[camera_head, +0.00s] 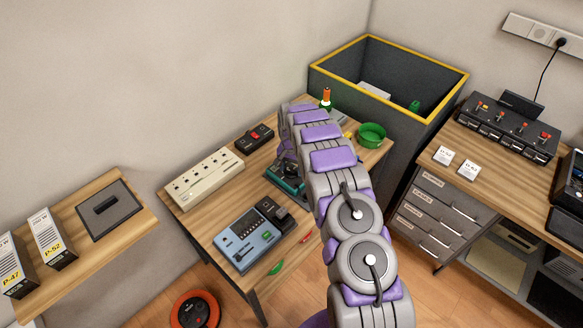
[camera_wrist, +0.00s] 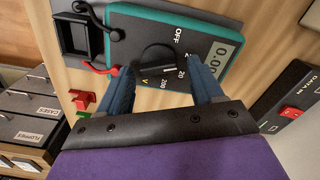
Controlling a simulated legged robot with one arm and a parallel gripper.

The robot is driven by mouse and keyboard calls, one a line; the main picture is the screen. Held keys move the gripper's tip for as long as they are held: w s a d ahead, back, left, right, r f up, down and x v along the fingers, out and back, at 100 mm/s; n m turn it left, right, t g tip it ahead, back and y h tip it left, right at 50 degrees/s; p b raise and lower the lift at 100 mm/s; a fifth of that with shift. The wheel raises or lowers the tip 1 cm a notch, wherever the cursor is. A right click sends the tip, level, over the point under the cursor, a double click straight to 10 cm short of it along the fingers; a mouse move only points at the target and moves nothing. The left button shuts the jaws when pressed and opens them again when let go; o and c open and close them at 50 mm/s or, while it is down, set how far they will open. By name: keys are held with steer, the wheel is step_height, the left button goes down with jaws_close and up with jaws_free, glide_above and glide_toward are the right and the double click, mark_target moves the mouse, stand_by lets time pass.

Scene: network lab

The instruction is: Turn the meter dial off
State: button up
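A small pale mark on the dial shows toward the 20 side, though too small to be sure. My gripper (camera_wrist: 158,68) is open, one blue finger on each side of the dial; I cannot tell whether they touch it. In the head view the meter (camera_head: 285,183) is mostly hidden behind my arm, and my fingertips are hidden.
On the table are a power strip (camera_head: 205,180), a blue device (camera_head: 240,240), a black box with a red switch (camera_head: 254,138) and a green bowl (camera_head: 372,134). A yellow-rimmed bin (camera_head: 320,85) stands behind.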

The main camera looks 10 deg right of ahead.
steer(key=c, duration=0.9)
steer(key=shift+c, duration=0.2)
steer(key=n+p, duration=0.2)
steer(key=n, duration=0.2)
steer(key=shift+a+n+p, duration=0.1)
steer(key=shift+n+p, duration=0.2)
steer(key=shift+a+n+p, duration=0.1)
steer(key=shift+n+p, duration=0.75)
steer(key=shift+n, duration=1.45)
steer(key=o, duration=1.1)
steer(key=shift+c, duration=0.2)
